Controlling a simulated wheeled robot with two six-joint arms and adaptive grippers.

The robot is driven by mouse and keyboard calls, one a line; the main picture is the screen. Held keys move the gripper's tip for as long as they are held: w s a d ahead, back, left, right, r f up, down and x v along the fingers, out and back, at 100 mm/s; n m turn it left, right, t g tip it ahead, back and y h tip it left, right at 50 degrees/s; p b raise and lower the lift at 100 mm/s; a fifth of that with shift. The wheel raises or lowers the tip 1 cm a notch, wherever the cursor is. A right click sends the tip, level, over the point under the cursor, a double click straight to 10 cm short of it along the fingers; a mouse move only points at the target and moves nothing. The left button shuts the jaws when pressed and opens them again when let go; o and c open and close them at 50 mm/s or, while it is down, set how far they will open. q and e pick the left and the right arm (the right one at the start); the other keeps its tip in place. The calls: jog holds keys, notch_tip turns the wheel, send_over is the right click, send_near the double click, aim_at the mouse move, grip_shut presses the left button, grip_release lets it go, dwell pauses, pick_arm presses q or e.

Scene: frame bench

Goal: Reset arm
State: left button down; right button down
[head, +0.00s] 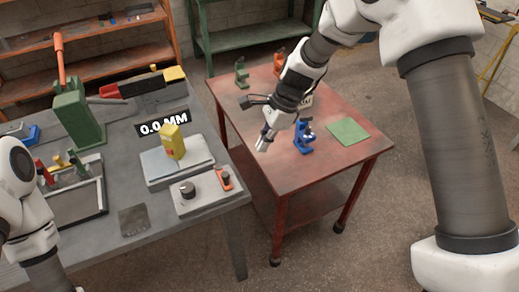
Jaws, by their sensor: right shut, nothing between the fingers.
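My right arm comes in from the upper right. Its gripper (264,143) hangs over the left part of the red table (262,176), fingers pointing down and left. The fingers look closed together with nothing between them. A blue clamp-like device (304,137) stands on the table just right of the gripper; they look apart, though the gap in depth is hard to judge. My left arm shows at the left edge, and its gripper is outside the picture.
The grey bench (103,253) at left carries a green press (77,117), a yellow block (172,141) on a grey plate, a "0.0 MM" display (163,123) and a knob box (201,192). A green mat (348,132) lies on the red table.

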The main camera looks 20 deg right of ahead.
jog(key=shift+a, duration=0.1)
jog(key=s+f+g+b, duration=0.3)
jog(key=s+f, duration=0.5)
jog(key=f, duration=0.5)
jog(key=s+d+f+n+h+b, duration=0.1)
jog(key=s+d+f+n, duration=0.1)
jog(key=s+f+n, duration=0.5)
jog(key=s+d+f+n+g+h+b, duration=0.15)
jog(key=s+f, duration=0.35)
jog(key=s, duration=0.6)
jog(key=s+d+f+n+h+b, duration=0.1)
jog(key=s+d+f+n+h, duration=0.15)
jog(key=s+f, duration=0.5)
jog(key=w+r+n+t, duration=0.1)
jog(key=n, duration=0.1)
jog(key=w+n+t, duration=0.1)
jog(key=n, duration=0.2)
jog(key=w+a+r+n+t, duration=0.1)
jog(key=n+t, duration=0.1)
jog(key=shift+w+r+y+p, duration=0.15)
jog(key=shift+r+y+p, duration=0.15)
jog(key=shift+r+p, duration=0.1)
